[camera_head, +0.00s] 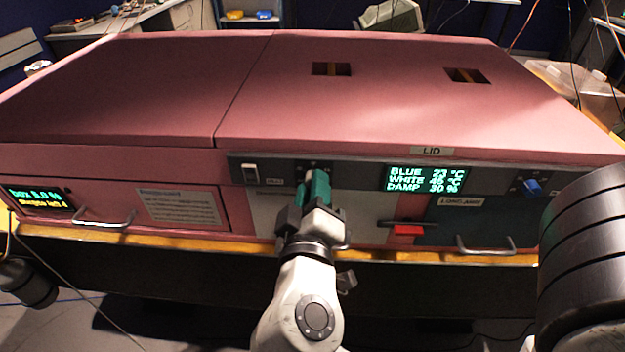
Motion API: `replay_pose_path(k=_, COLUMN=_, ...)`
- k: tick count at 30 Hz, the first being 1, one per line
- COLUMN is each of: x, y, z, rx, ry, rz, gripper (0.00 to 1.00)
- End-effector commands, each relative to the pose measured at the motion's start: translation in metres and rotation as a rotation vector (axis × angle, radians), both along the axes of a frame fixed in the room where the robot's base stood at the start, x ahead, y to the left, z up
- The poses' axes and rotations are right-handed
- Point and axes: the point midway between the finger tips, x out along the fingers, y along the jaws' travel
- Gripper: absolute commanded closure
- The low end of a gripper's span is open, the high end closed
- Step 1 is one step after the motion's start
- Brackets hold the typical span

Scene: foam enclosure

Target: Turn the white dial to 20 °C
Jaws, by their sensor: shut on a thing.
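My gripper (316,186), with teal fingers, is at the front control strip of the pink foam box, left of the display. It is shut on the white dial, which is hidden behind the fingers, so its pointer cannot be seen. The lit display (425,179) reads BLUE 23 °C, WHITE 45 °C and DAMP 30 %; the digits are small and a little blurred.
A blue dial (532,187) sits right of the display. A white switch (251,173) is left of my gripper. A red handle (407,229) and metal drawer pulls (485,246) stick out below. The pink lid (400,95) is closed.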

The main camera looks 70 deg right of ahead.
Motion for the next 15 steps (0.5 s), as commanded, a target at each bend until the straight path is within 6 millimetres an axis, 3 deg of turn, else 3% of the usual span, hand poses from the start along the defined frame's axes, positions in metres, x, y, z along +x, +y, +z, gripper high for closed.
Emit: replay_pose_path(k=15, x=0.0001, y=0.0006, z=0.0046, rx=-0.168, ry=0.464, rz=0.003, gripper=1.00)
